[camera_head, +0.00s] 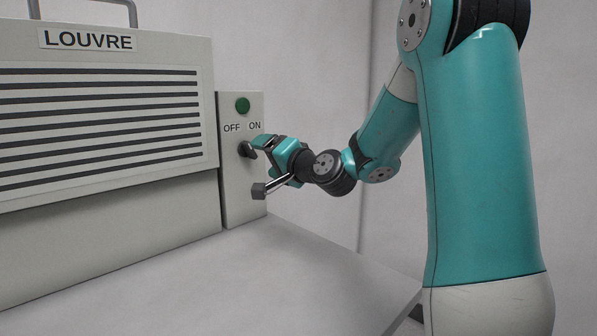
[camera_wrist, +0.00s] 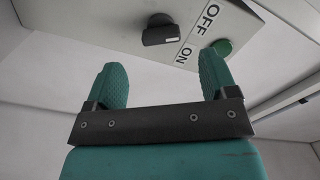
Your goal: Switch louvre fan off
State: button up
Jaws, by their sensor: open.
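The louvre fan (camera_head: 100,160) is a grey box with dark slats and a LOUVRE label, at the left of the head view. On its right stands a control panel (camera_head: 234,192) with OFF and ON labels and a green round light or button (camera_head: 242,105). A black rotary knob (camera_head: 244,149) sits below the labels; the wrist view shows the knob (camera_wrist: 160,33) too. My gripper (camera_head: 262,142) is just right of the knob in the head view. In the wrist view its two teal fingers (camera_wrist: 164,84) are spread, empty, with the knob ahead and apart from them.
A grey table top (camera_head: 260,275) lies under the fan and panel, with its edge at the right. A pale wall (camera_head: 300,70) stands behind. The table in front of the panel is clear. A metal handle (camera_head: 85,5) tops the fan.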

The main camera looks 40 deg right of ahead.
jog(key=s+b, duration=0.2)
jog(key=s, duration=0.8)
jog(key=shift+s+d, duration=0.15)
jog(key=shift+s, duration=0.1)
